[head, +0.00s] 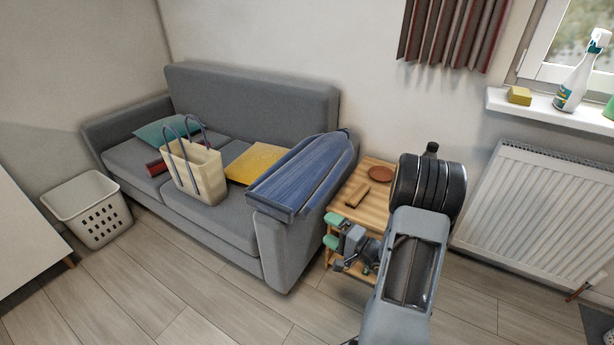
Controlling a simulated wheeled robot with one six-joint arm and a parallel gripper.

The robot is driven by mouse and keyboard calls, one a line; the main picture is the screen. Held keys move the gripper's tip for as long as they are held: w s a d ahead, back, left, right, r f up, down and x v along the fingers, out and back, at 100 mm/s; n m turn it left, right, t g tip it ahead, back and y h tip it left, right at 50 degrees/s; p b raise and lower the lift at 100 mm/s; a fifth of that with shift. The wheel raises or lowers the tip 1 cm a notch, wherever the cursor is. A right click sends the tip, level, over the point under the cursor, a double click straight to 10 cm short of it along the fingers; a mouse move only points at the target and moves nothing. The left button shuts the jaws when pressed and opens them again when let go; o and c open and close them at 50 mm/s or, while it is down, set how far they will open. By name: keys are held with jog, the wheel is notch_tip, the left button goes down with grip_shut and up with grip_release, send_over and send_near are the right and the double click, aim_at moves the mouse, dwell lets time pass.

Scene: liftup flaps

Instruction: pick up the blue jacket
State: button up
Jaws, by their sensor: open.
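The blue jacket (303,172) lies draped over the right armrest of the grey sofa (255,105), with its front edge hanging a little over the armrest. My gripper (332,231) has green fingertips and is open and empty. It is to the right of the armrest and lower in the picture than the jacket, apart from it, in front of the small wooden table. My arm comes in from the lower right and hides part of the floor and table.
A cream bag (193,172), a yellow cushion (257,161) and a teal cushion (165,132) are on the sofa. A white basket (92,210) stands left; the front floor is clear. A radiator (545,205) is right.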

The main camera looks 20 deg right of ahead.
aim_at(298, 212)
jog(key=b+x, duration=0.2)
jog(key=x, duration=1)
jog(key=shift+w+a+f, duration=0.15)
jog(key=shift+w+a, duration=0.05)
jog(key=shift+w, duration=0.05)
jog(key=c, duration=1.2)
jog(key=shift+c, duration=0.8)
